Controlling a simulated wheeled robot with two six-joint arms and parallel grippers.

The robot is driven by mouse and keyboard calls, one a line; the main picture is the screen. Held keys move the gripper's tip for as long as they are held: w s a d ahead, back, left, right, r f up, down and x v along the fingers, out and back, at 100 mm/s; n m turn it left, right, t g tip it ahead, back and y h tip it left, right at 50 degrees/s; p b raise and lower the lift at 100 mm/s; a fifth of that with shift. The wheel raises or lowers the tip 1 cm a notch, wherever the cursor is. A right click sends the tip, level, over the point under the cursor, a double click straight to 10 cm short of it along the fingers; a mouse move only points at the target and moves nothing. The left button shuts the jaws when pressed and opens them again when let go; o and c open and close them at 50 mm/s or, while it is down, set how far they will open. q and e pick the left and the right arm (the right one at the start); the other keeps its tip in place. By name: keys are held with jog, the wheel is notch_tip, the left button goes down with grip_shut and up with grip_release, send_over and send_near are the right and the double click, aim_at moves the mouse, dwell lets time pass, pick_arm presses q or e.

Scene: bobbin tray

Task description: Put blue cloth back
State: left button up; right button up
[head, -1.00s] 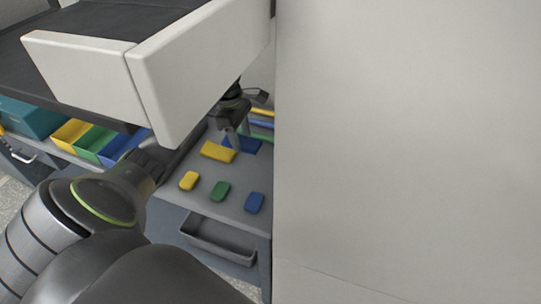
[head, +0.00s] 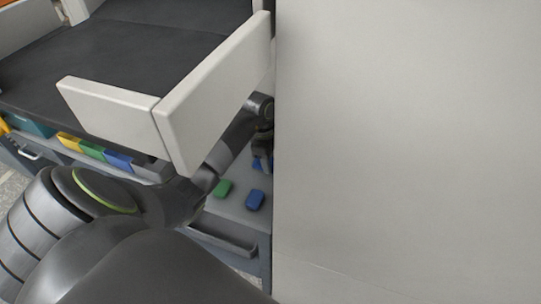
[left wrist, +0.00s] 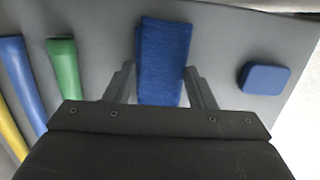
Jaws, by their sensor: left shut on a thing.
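The blue cloth (left wrist: 163,52) is a folded, textured strip in the left wrist view. It lies between the two fingers of my left gripper (left wrist: 160,86), which is shut on it. In the head view my left gripper (head: 262,150) shows beside the large pale panel, with a small bit of blue cloth (head: 256,164) at its tips. Most of the cloth is hidden there. I cannot tell whether it is lifted off the grey surface. My right gripper is not in view.
Yellow, green and blue bins (head: 92,150) stand at left. A pale panel (head: 400,150) fills the right. Blue, green and yellow strips (left wrist: 62,75) lie left of the gripper in the wrist view.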

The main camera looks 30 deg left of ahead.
pick_arm(q)
jog(key=o, duration=0.9)
jog(key=r, duration=0.2)
jog(key=r+b, duration=0.1)
jog(key=r, duration=0.1)
jog(key=a+r+b, duration=0.1)
jog(key=r, duration=0.1)
jog(key=shift+s+a+r, duration=0.1)
jog(key=shift+r, duration=0.15)
jog(key=shift+s+a+r+p, duration=0.1)
jog(key=shift+a+r+p, duration=0.05)
jog(key=shift+r+p, duration=1.1)
jog(key=shift+s+a+r+p, duration=0.1)
jog(key=shift+a+r+p, duration=0.05)
jog(key=shift+r+p, duration=1.05)
jog(key=shift+r, duration=0.15)
